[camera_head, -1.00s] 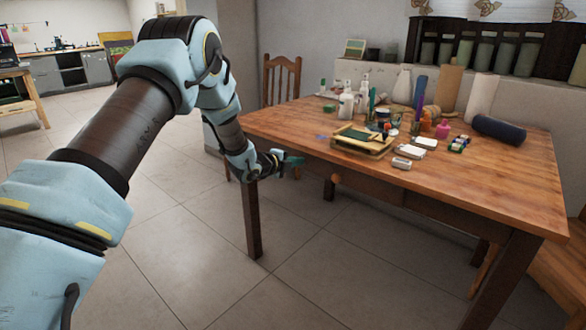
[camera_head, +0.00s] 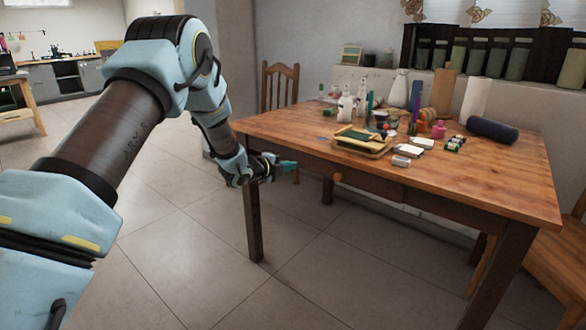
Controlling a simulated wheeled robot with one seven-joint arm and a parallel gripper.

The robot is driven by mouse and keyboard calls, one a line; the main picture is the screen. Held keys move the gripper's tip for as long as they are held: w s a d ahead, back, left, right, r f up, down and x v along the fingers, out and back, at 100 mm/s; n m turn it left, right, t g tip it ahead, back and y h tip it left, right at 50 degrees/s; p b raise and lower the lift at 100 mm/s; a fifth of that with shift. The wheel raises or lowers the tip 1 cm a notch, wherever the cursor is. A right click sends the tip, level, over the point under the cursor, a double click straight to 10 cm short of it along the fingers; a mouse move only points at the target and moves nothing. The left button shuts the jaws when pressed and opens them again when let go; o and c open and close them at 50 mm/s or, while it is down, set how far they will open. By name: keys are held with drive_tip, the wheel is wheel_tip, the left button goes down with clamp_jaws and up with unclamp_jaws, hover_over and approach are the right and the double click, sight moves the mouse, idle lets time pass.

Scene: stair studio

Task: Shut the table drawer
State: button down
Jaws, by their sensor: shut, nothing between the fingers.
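The wooden table (camera_head: 480,180) stands at the right in the head view. A round orange-brown knob (camera_head: 337,176) shows on its near side, below the tabletop edge. The drawer front (camera_head: 375,186) is a dark strip under the top. I cannot tell how far the drawer stands out. My gripper (camera_head: 289,166), with teal fingertips, is shut and empty. It is at the table's near left side, to the left of the knob and slightly higher in the picture, apart from it.
Bottles, jars, a wooden tray (camera_head: 362,145) and a dark blue roll (camera_head: 492,129) stand on the tabletop. One chair (camera_head: 280,84) is behind the table, another (camera_head: 560,250) at the right. The table's near left leg (camera_head: 253,222) is below my gripper. The tiled floor in front is clear.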

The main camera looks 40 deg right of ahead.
drive_tip(key=w+a+r+n+t+y, duration=0.25)
drive_tip(key=a+n+y, duration=0.45)
drive_tip(key=a, duration=1.2)
drive_tip(key=w+a+r+n+t+y, duration=0.1)
drive_tip(key=a+r+n+y, duration=0.2)
drive_tip(key=a+n, duration=1.15)
drive_tip(key=s+a+n+g+y, duration=0.45)
drive_tip(key=s+a+n, duration=0.55)
drive_tip(key=s+a, duration=1.1)
wheel_tip(320, 180, up, 17)
drive_tip(key=a+g+p, duration=0.1)
drive_tip(key=a+p, duration=0.1)
drive_tip(key=p, duration=1.4)
drive_tip(key=shift+w+h, duration=0.35)
drive_tip(key=shift+w, duration=0.1)
